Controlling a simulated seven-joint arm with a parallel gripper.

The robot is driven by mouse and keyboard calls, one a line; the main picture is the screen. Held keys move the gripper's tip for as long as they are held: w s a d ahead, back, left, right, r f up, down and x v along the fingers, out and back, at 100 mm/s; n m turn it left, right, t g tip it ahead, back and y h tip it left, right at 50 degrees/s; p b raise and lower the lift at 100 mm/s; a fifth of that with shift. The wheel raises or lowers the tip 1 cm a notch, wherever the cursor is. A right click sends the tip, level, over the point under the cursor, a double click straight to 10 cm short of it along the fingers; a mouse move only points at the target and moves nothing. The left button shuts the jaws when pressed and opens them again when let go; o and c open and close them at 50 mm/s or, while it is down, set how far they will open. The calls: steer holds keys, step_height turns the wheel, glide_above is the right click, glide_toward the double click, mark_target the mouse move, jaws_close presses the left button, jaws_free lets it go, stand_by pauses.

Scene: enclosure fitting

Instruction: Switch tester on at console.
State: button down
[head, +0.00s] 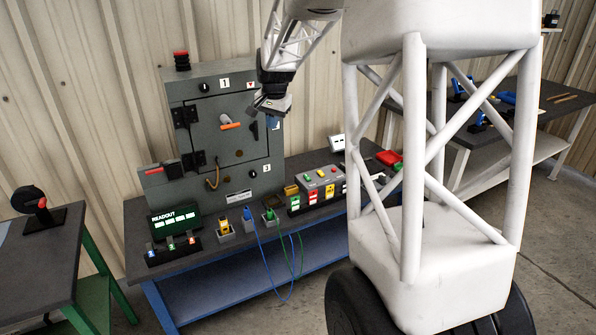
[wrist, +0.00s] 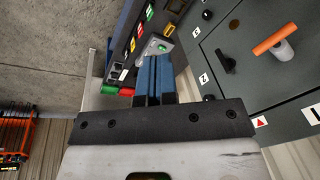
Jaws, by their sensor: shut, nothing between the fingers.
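The console (head: 318,178) is a small grey box with coloured buttons on top, on the blue-legged bench. In the wrist view a grey box with a green button (wrist: 160,46), likely the console, lies just beyond my fingertips and is partly hidden by them. My gripper (head: 270,104) is in front of the cabinet's right side, above and left of the console. Its blue fingers (wrist: 153,72) are shut and empty.
A grey cabinet (head: 200,95) with an orange-handled switch (head: 231,126) and black knobs stands close beside my gripper. Blue and green cables (head: 291,268) hang over the bench's front edge. A red object (head: 389,158) lies right of the console. Small sockets stand along the front.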

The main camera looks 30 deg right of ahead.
steer(key=w+d+f+m, duration=0.2)
steer(key=w+d+f, duration=0.4)
steer(key=w+d, duration=0.3)
steer(key=m, duration=0.6)
glide_above(306, 176)
steer(key=s, duration=0.3)
steer(key=s+f+x, duration=0.1)
steer(key=s+x, duration=0.2)
steer(key=x, duration=0.9)
steer(key=s+x, duration=0.2)
steer(key=x, duration=1)
steer(key=shift+f, duration=0.2)
steer(key=shift+x, duration=6.95)
steer(key=shift+s, duration=0.15)
steer(key=shift+f, duration=0.1)
